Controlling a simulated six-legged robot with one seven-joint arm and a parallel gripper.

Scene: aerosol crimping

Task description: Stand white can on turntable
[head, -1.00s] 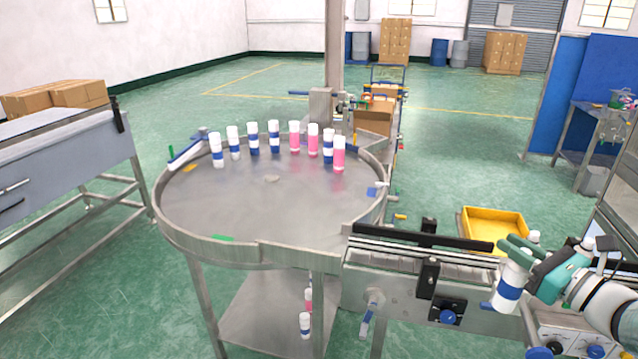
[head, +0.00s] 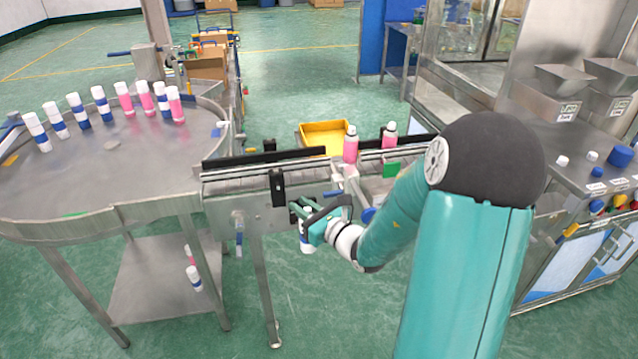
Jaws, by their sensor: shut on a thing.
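My gripper (head: 308,218) is shut on a white can with a blue band (head: 306,245). The gripper hides most of the can; its lower white part shows beneath the fingers. The can hangs in the air in front of the conveyor, to the right of the turntable. The round steel turntable (head: 130,165) is at the left. Several white-and-blue cans (head: 77,110) and several pink cans with white caps (head: 146,98) stand along its far edge. The middle and near part of its top are clear.
The conveyor (head: 250,188), with black guide rails, runs right from the turntable. Two pink cans (head: 350,146) (head: 389,136) stand along the line at the right. A yellow tray (head: 326,137) is behind it. Two small cans (head: 194,276) are on the shelf below the turntable.

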